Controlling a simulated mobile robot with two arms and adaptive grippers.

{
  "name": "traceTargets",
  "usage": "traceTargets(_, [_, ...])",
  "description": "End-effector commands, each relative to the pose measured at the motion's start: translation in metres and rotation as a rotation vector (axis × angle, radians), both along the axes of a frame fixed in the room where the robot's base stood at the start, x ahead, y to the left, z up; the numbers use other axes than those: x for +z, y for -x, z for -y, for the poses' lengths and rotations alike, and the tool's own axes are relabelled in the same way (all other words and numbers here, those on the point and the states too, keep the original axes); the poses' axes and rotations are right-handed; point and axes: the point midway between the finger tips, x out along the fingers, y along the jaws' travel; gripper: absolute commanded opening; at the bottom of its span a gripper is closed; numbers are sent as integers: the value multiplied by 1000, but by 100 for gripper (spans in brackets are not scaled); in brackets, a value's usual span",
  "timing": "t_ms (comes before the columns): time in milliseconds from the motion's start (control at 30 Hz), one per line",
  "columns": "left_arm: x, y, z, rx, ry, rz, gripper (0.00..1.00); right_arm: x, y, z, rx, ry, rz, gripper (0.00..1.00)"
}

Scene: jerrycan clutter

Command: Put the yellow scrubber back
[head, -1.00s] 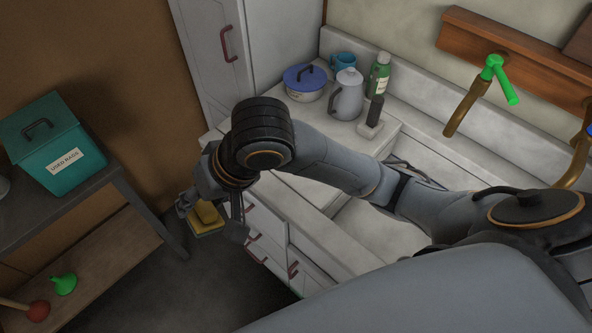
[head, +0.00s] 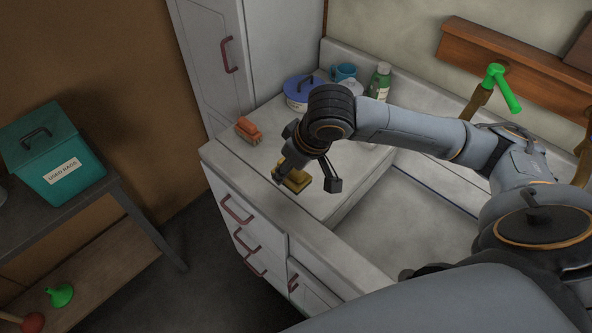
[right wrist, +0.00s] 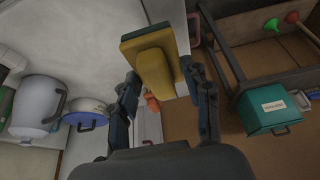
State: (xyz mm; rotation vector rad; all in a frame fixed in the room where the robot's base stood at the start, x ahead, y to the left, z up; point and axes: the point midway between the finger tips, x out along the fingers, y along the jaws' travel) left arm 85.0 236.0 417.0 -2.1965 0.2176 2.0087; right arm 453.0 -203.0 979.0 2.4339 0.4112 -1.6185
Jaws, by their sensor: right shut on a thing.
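The yellow scrubber (head: 297,180) is in my right gripper (head: 308,183). In the head view both are over the white counter, left of the sink and close to the front edge. I cannot tell how far the scrubber is above the surface. In the right wrist view the scrubber (right wrist: 155,65), a flat yellow pad with a raised yellow grip, sits between the two fingers of my right gripper (right wrist: 162,78). The gripper is shut on it. My left gripper is not in view.
An orange-brown brush-like thing (head: 249,130) lies on the counter at the back left. The blue-lidded pot (head: 299,88), blue mug (head: 343,72) and green bottle (head: 379,82) stand behind my arm. The sink (head: 400,225) is at the right. Some counter left of the gripper is free.

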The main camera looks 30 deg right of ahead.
Motion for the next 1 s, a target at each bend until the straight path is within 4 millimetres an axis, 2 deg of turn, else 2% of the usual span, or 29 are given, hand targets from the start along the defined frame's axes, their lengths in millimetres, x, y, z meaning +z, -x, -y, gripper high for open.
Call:
traceTargets(67, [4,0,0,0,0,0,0,-8,-16,14,-8,2,-3,23])
traceTargets(100, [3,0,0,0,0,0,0,-18,-20,17,-5,1,-6,23])
traceTargets(233, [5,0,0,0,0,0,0,-42,-36,29,-3,0,-4,23])
traceTargets(367, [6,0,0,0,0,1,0,-56,-46,35,-1,-1,-1,23])
traceTargets(533, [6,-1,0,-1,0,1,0,-67,-52,41,0,0,-1,23])
traceTargets(733, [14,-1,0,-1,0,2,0,-93,-52,41,1,0,-1,23])
traceTargets(967, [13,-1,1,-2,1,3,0,-98,-52,41,1,-1,0,23])
traceTargets(1000, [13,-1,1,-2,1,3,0,-98,-52,41,1,-1,0,50])
